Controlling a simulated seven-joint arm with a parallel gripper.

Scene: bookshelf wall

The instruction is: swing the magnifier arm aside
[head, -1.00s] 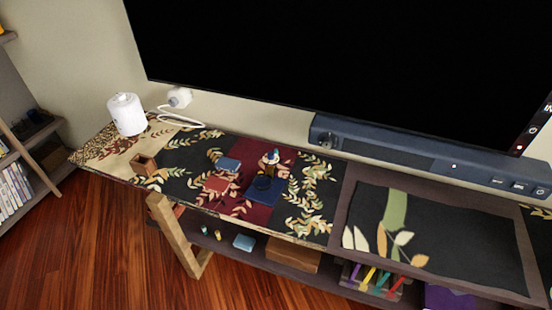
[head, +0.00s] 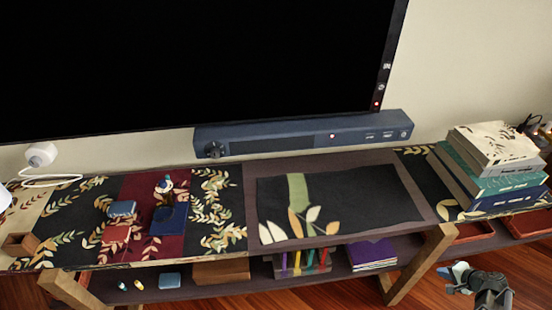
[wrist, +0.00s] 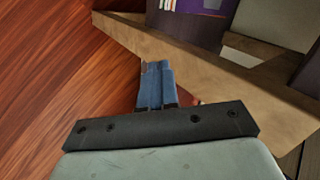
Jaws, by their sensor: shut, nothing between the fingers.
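A small upright thing with a blue and white top (head: 164,185) stands at the back edge of a dark blue block (head: 168,222) on the left part of the console. A dark round shape lies over the block; this may be the magnifier, but it is too small to tell. My gripper (head: 456,278) is at the lower right in the head view, in front of the console and far from that block. In the wrist view its blue fingers (wrist: 155,68) are together and empty, with wood floor and a shelf leg around them. No magnifier shows there.
Several stacked books (head: 492,165) stand on the console's right end. A soundbar (head: 290,138) runs along the back under a large screen (head: 200,60). The dark mat (head: 345,205) in the middle is clear. A slanted wooden leg (head: 418,262) stands near my gripper.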

